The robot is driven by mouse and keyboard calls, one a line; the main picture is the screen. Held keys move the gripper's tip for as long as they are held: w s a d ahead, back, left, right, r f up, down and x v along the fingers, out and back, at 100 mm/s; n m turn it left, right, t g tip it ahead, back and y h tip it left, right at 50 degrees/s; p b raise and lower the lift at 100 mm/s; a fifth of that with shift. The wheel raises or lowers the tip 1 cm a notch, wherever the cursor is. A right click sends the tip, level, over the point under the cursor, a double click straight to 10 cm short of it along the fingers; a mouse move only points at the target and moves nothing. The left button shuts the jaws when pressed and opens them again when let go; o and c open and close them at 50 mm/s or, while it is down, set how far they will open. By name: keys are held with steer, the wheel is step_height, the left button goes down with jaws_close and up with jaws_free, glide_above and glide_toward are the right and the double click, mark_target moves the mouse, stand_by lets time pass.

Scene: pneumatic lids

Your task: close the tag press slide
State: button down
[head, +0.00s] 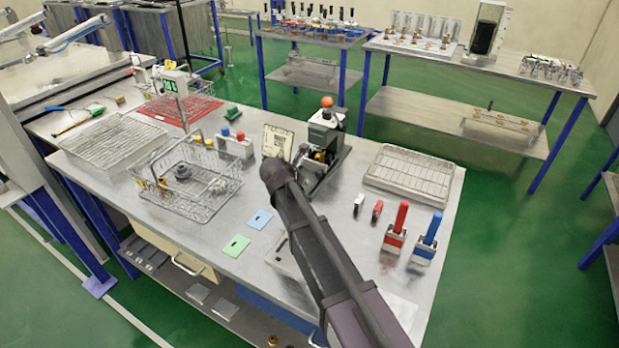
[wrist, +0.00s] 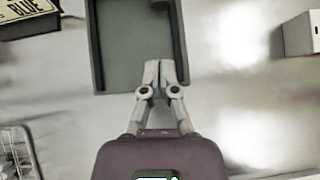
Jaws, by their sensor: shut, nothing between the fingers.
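The tag press (head: 326,132), a grey-green machine with an orange ball knob, stands on the steel table. In the wrist view, a flat grey-green tray-like part with raised side edges (wrist: 120,45), apparently the press's base or slide, lies ahead of my gripper (wrist: 160,68). My gripper is shut and empty, its fingertips overlapping this part's near right corner in the picture; I cannot tell whether they touch. In the head view my arm hides the fingers and part of the press front. How far the slide stands out is not clear.
A sign reading BLUE (wrist: 25,12) stands left of the press. A wire basket (head: 205,190) is further left, a wire rack (head: 412,172) to the right. Red (head: 396,228) and blue (head: 427,238) handled blocks stand at the front right. Blue (head: 260,219) and green (head: 236,245) tags lie in front.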

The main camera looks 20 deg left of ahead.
steer(key=d+p+v, duration=0.1)
steer(key=p+v, duration=0.3)
steer(key=v, duration=0.3)
steer(key=shift+s+a, duration=0.2)
steer(key=shift+a, duration=0.25)
steer(key=shift+s, duration=0.1)
